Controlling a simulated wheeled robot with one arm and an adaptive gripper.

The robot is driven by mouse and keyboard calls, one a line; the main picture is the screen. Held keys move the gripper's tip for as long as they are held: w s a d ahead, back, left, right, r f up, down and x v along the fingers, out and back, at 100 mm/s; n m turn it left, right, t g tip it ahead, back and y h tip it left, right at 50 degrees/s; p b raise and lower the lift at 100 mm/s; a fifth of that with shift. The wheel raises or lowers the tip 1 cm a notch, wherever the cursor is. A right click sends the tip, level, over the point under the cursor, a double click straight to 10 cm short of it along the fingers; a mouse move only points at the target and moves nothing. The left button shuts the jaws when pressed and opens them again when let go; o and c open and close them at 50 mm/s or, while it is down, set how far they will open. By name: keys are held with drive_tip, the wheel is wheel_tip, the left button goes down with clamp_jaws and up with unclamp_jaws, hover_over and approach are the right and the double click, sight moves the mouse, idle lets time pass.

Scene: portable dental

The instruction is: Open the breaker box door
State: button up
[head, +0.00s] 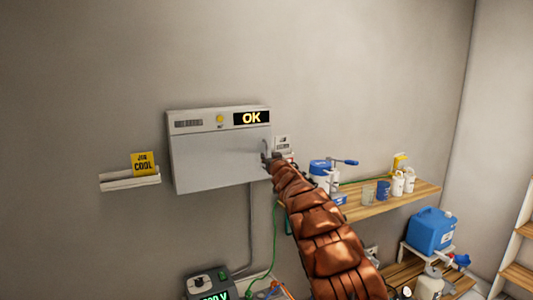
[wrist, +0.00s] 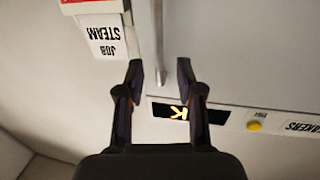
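The breaker box (head: 187,123) is a grey wall-mounted cabinet with an "OK" display, a yellow button and a label along its top strip. Its flat grey door (head: 215,160) looks shut. A slim bar handle (wrist: 158,45) stands upright near the door's right side in the head view. My gripper (head: 268,159) is at that right side. In the wrist view, which appears upside down, my gripper (wrist: 161,80) is open, with the handle lined up between its fingertips. I cannot tell whether a finger touches it.
A card sign (wrist: 103,38) hangs close beside the box. A small ledge with a yellow card (head: 143,163) is to the left. A wooden shelf (head: 405,199) with bottles and cups is at right. The wall left of the box is otherwise bare.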

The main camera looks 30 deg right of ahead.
sight(267, 154)
drive_tip(key=shift+p+x, duration=1.6)
drive_tip(key=shift+p, duration=0.05)
drive_tip(key=shift+p+x, duration=0.95)
drive_tip(key=shift+p, duration=0.3)
drive_tip(key=shift+c, duration=0.4)
clamp_jaws()
